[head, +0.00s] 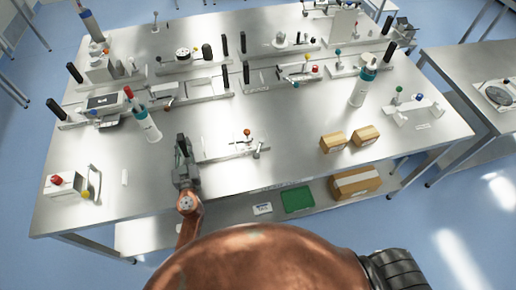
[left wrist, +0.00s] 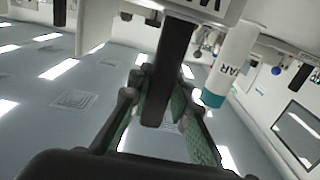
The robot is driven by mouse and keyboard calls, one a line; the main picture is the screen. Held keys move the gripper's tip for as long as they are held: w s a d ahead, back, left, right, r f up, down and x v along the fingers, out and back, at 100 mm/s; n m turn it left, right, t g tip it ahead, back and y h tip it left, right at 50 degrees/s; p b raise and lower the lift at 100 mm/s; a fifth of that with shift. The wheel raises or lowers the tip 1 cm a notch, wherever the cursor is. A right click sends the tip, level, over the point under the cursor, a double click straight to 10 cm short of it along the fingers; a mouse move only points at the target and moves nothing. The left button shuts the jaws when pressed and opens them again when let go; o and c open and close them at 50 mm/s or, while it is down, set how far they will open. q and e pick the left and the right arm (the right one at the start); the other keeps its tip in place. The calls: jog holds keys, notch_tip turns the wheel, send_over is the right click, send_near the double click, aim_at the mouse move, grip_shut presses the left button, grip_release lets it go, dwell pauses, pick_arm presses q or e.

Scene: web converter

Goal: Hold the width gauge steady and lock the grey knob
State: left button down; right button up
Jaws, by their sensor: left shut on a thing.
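The width gauge (head: 228,150) appears to be the low light-grey fixture at the front middle of the table in the head view. It has a black upright handle (head: 181,142) at its left end and an orange-red ball knob (head: 247,132) on top. A small grey knob-like part (head: 257,152) stands at its right end; its lock state cannot be told. My left gripper (head: 183,168) is at the left end, shut on the black handle. In the left wrist view the handle (left wrist: 172,70) runs between the green-padded fingers (left wrist: 160,115). My right gripper is not in view.
A box with a red button (head: 62,184) is at the left front. Two cardboard boxes (head: 333,142) are to the right. Several similar fixtures line the back. Bare tabletop (head: 290,125) lies right of the gauge.

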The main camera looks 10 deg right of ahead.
pick_arm(q)
jog(key=shift+r, duration=0.15)
dwell(0.3)
jog(key=shift+f+b, duration=0.4)
jog(key=shift+b, duration=0.1)
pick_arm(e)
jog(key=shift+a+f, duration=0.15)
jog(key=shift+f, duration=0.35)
